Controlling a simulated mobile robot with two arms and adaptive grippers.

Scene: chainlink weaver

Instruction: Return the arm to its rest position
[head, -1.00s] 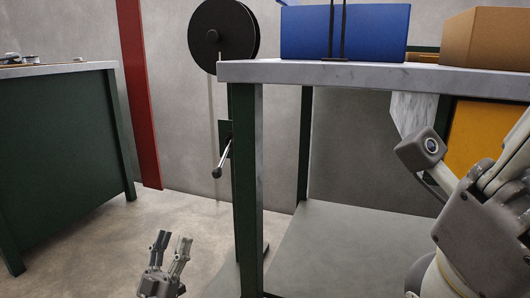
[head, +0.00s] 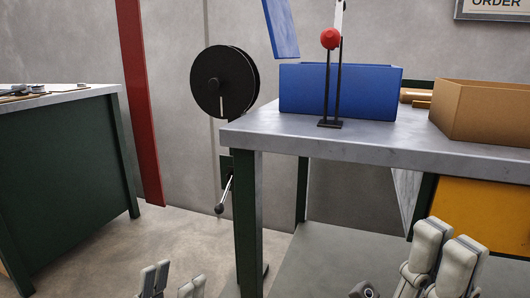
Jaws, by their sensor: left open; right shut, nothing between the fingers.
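My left gripper (head: 172,284) is at the bottom edge of the head view, low over the floor and left of the workbench. Its two grey fingers point up and stand apart, with nothing between them; its base is cut off. My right gripper (head: 443,258) is at the bottom right, in front of the workbench's lower part. Its thick pale fingers point up, shut and empty.
The workbench (head: 300,140) carries a blue bin (head: 340,90), a red-knobbed lever (head: 330,39) and a cardboard box (head: 485,110). A black spool (head: 224,80) and a crank handle (head: 223,195) are at its left end. A green bench (head: 70,180) stands left. Floor between is clear.

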